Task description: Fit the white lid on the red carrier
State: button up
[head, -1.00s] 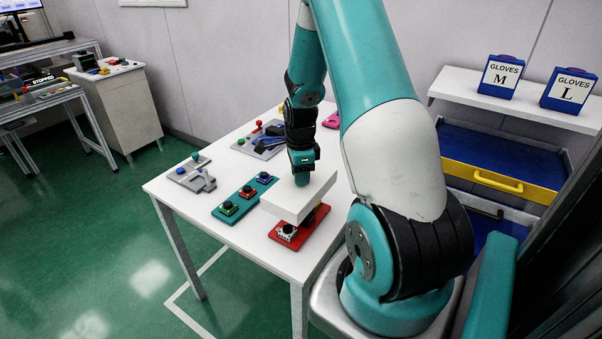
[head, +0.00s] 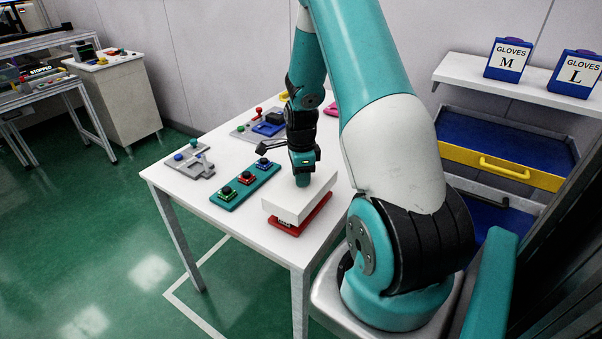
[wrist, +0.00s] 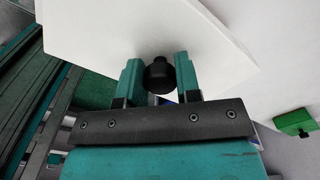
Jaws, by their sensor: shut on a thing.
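The white lid (head: 298,205) is a flat box shape, level in the head view, low over the red carrier (head: 288,229). Only the carrier's red front and right rim show beneath it; what stands on the carrier is hidden. I cannot tell whether the lid rests fully on the carrier. My gripper (head: 302,180) points straight down over the lid. In the wrist view my gripper (wrist: 158,78) is shut on the lid's black knob (wrist: 158,73), with a teal finger on each side. The white lid (wrist: 210,40) fills the upper middle there.
A teal carrier (head: 228,205) with several buttons lies just left of the lid. Grey fixtures (head: 197,172) stand at the table's left and back. The white table (head: 240,232) is clear in front. A shelf with glove boxes (head: 508,60) and a yellow-fronted drawer (head: 478,163) are at right.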

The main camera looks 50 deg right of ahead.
jog(key=shift+f+b, duration=1.4)
jog(key=shift+f, duration=0.9)
jog(key=o, duration=1.1)
jog(key=shift+c, duration=0.2)
notch_tip(320, 180, up, 17)
jog(key=shift+r+b, duration=0.2)
jog(key=shift+b, duration=0.25)
